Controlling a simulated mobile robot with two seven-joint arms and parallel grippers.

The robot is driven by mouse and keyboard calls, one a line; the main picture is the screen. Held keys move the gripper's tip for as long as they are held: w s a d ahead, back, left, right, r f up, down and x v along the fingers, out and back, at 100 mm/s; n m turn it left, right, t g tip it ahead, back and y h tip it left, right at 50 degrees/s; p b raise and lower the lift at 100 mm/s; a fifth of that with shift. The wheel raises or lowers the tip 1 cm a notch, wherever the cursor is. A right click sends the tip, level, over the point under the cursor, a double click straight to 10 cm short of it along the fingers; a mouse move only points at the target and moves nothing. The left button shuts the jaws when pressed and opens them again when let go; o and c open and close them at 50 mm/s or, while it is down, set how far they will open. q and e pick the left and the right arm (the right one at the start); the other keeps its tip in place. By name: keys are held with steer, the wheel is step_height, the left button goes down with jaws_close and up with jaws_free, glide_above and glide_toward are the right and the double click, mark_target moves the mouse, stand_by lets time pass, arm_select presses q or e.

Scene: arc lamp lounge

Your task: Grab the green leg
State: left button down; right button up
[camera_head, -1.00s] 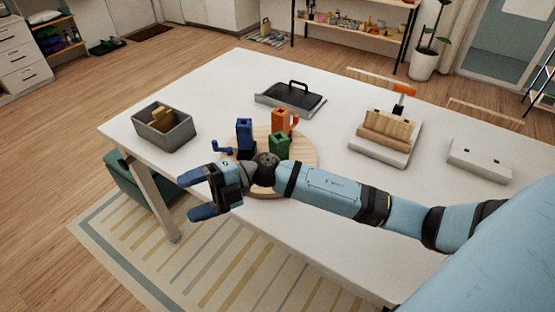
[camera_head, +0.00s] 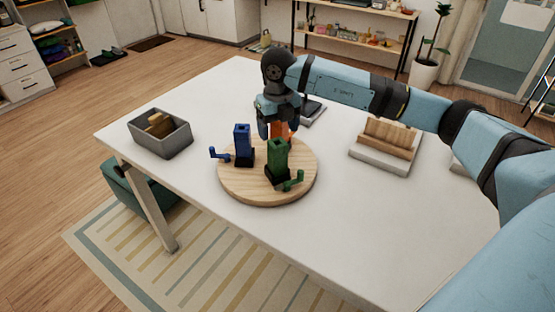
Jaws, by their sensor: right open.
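The green leg (camera_head: 278,158) stands upright on a round wooden board (camera_head: 240,188), with a black base and a small green side piece at its lower right. A blue leg-like piece (camera_head: 242,142) stands to its left. An orange piece (camera_head: 281,132) stands behind it, mostly hidden by my gripper. My right gripper (camera_head: 278,128) is open and points down behind the green leg, around or just above the orange piece; I cannot tell whether it touches. My left gripper is not in view.
A grey bin (camera_head: 174,146) with wooden pieces stands at the left of the white table (camera_head: 370,215). A wooden block on a pale base (camera_head: 378,158) stands to the right. A dark tray (camera_head: 312,112) is partly behind my arm. The table front is clear.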

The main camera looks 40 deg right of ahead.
mark_target(277, 152)
step_height(277, 152, down, 3)
steer(key=shift+f, duration=0.15)
steer(key=shift+w+f+p, duration=0.2)
steer(key=shift+f+p, duration=0.55)
steer(key=shift+f, duration=1.95)
steer(key=c, duration=1.1)
steer(key=shift+r, duration=0.1)
steer(key=shift+c, duration=0.2)
